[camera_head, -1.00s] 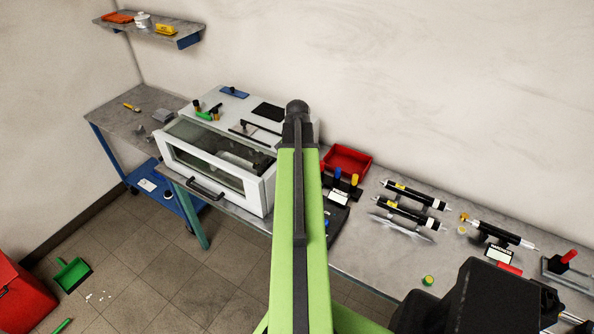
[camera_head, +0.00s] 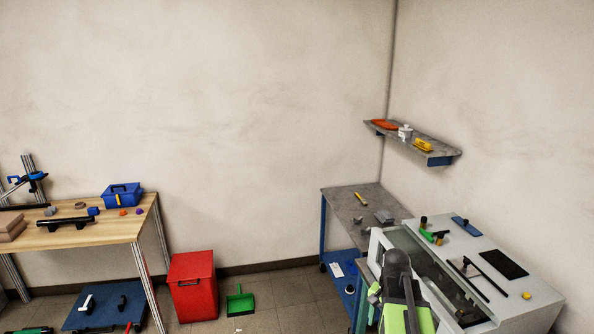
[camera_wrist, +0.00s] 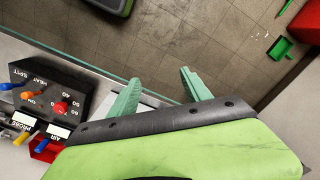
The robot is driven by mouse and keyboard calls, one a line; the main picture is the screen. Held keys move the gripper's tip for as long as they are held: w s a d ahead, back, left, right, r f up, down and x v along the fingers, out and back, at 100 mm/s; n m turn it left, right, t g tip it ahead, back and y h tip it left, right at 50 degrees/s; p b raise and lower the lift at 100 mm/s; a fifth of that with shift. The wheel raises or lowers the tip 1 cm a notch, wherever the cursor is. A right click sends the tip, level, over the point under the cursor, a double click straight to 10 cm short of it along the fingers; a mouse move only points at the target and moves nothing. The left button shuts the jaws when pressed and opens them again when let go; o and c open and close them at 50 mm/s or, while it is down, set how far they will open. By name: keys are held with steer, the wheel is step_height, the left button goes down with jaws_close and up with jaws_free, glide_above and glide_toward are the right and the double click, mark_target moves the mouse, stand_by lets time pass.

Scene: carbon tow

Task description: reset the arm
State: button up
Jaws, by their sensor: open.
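My gripper (camera_wrist: 159,76) shows in the wrist view with its two pale green fingers spread apart and nothing between them. Floor tiles lie behind the fingertips. My green arm (camera_head: 405,314) with its dark joint rises at the lower right of the head view, in front of the white glass-fronted machine (camera_head: 515,290). The gripper itself is not visible in the head view.
A black control box (camera_wrist: 52,92) with coloured knobs is left of the gripper in the wrist view. A red bin (camera_head: 193,290) and green dustpan (camera_head: 240,303) stand on the floor. A wooden bench (camera_head: 90,237) is left, a wall shelf (camera_head: 442,153) right.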

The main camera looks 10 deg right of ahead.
steer(key=a+f+n+b, duration=0.3)
steer(key=a+n, duration=0.7)
steer(key=a, duration=1.4)
steer(key=shift+f, duration=0.5)
